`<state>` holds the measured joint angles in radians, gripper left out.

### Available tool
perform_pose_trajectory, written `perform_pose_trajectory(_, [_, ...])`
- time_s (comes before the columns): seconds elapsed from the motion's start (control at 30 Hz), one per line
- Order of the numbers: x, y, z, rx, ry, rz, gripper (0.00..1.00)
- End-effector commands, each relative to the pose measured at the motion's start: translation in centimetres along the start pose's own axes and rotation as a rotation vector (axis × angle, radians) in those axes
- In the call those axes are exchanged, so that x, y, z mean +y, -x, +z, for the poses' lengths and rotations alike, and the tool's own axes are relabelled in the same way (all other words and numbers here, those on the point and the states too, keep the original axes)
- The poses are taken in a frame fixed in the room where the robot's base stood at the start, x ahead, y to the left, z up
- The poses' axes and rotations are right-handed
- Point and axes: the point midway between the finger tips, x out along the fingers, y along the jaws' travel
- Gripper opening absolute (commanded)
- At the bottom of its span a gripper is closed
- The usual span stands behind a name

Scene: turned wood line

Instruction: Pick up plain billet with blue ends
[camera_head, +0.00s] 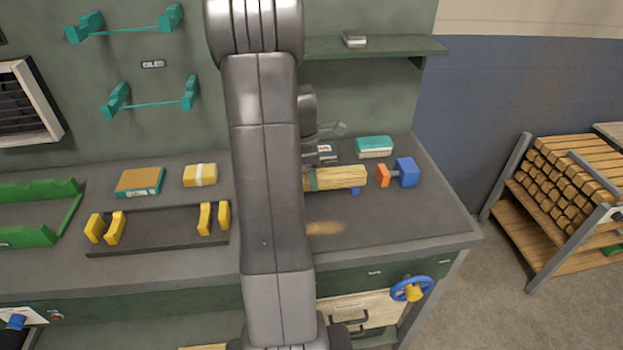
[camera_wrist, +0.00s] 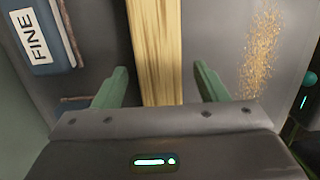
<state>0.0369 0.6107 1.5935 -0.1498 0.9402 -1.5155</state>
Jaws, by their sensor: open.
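A pale wooden billet (camera_head: 340,177) lies crosswise on the bench, just right of my arm. Its left part is hidden behind my arm, and its visible right end looks wood-coloured. A small blue bit shows just below it, and I cannot tell whether it belongs to the billet. In the wrist view the billet (camera_wrist: 157,40) runs lengthwise between the fingers, with both its ends out of view. My gripper (camera_wrist: 160,78) is open, with one green finger on each side of the billet and a visible gap on both sides. In the head view my gripper is mostly hidden.
A blue and orange piece (camera_head: 402,173) stands right of the billet, and a teal-and-white block (camera_head: 374,147) behind it. A book-like block marked FINE (camera_wrist: 45,35) lies left of the fingers. Sawdust (camera_head: 325,228) lies in front. A rack of billets (camera_head: 555,190) stands far right.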

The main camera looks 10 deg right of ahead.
Motion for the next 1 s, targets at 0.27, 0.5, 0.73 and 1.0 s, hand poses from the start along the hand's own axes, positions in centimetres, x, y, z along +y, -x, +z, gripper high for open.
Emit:
perform_pose_trajectory(0.27, [0.04, -1.60, -0.01, 0.000, 0.000, 0.002, 0.66])
perform_pose_trajectory(0.5, [0.04, -1.58, -0.03, 0.000, 0.000, 0.002, 0.43])
perform_pose_trajectory(0.73, [0.08, -1.50, -0.02, 0.000, 0.000, 0.003, 0.05])
perform_pose_trajectory(1.0, [0.14, -0.95, 0.05, 0.000, 0.000, 0.005, 0.05])
